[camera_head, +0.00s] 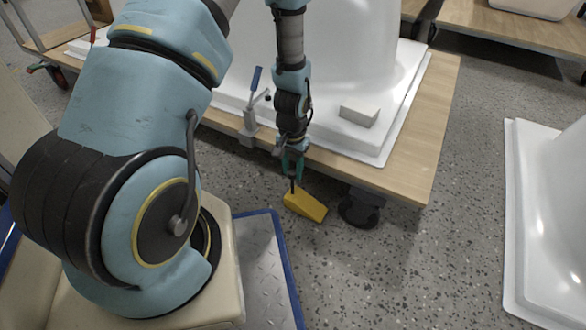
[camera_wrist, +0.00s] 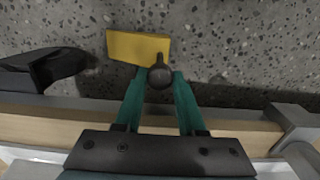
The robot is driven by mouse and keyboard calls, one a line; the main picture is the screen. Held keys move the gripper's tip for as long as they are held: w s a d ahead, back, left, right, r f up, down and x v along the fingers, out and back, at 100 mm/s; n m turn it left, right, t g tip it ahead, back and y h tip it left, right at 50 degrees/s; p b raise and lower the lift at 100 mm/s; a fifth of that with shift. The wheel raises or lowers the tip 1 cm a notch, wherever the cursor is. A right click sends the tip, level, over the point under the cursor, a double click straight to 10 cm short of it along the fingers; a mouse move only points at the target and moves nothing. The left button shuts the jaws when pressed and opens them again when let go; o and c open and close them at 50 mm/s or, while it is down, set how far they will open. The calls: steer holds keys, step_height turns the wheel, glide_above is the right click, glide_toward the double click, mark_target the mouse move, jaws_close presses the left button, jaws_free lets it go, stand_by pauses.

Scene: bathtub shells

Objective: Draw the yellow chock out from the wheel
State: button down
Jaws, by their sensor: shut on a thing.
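The yellow chock (camera_head: 308,206) is a wedge on the speckled floor, just left of the black wheel (camera_head: 358,209) under the wooden platform's edge. A narrow gap seems to show between chock and wheel. My gripper (camera_head: 291,178) reaches down past the platform edge and is shut on the dark knob on the chock's handle. In the wrist view the green fingers (camera_wrist: 160,82) close around this round knob (camera_wrist: 160,76). The chock also shows there (camera_wrist: 135,46), beyond the fingertips. The wheel shows at the left (camera_wrist: 45,68), apart from the chock. The fingers hide part of the handle.
The wooden platform (camera_head: 428,130) carries a white tub shell (camera_head: 405,92), a toggle clamp with a blue handle (camera_head: 254,100) and a pale block (camera_head: 359,115). Another white shell (camera_head: 545,220) stands at the right. The floor (camera_head: 400,265) in front is clear.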

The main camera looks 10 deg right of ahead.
steer(key=shift+r+p, duration=2.55)
steer(key=shift+r, duration=0.45)
